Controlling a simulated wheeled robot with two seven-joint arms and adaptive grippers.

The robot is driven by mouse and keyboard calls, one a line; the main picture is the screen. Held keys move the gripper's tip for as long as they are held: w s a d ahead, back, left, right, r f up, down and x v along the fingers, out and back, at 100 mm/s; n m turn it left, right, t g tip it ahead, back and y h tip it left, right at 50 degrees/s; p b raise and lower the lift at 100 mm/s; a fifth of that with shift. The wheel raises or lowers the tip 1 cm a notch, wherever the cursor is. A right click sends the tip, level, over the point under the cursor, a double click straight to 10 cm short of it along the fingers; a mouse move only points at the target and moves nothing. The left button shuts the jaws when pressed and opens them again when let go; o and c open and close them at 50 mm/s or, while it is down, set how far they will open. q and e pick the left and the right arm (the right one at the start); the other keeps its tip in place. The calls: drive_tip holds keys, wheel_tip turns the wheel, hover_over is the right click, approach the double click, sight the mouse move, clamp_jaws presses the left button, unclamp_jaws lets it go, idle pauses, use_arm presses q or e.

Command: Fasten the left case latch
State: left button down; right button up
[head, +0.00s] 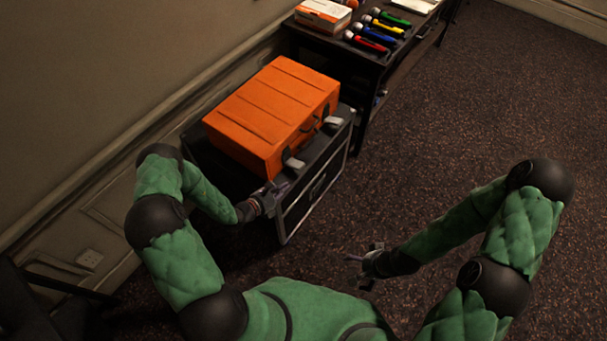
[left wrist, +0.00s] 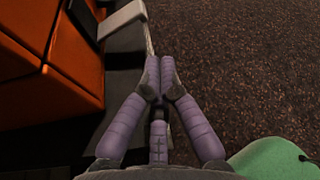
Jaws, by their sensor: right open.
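An orange case (head: 270,110) lies on a black trunk (head: 318,190), with a handle and two grey latches on its front side. The left latch (head: 293,163) is at the near end; the right latch (head: 333,122) is at the far end. In the left wrist view the left latch (left wrist: 122,20) is a pale grey plate sticking out from the case; I cannot tell its exact angle. My left gripper (head: 278,188) is just in front of and below the left latch, apart from it. Its fingertips (left wrist: 160,75) are together with nothing between them. My right gripper (head: 362,262) is open and empty above the carpet.
A dark table (head: 370,52) beyond the case bears several coloured tools and an orange-and-white box (head: 323,15). The wall runs along the left behind the case. The carpet (head: 480,105) to the right is clear.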

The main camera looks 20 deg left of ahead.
sight(295, 164)
use_arm(q)
drive_tip(key=shift+w+a, duration=0.2)
drive_tip(key=shift+a, duration=0.1)
drive_tip(key=b+x, duration=0.2)
drive_tip(key=x, duration=0.8)
drive_tip(key=shift+a+r, duration=0.1)
idle(0.4)
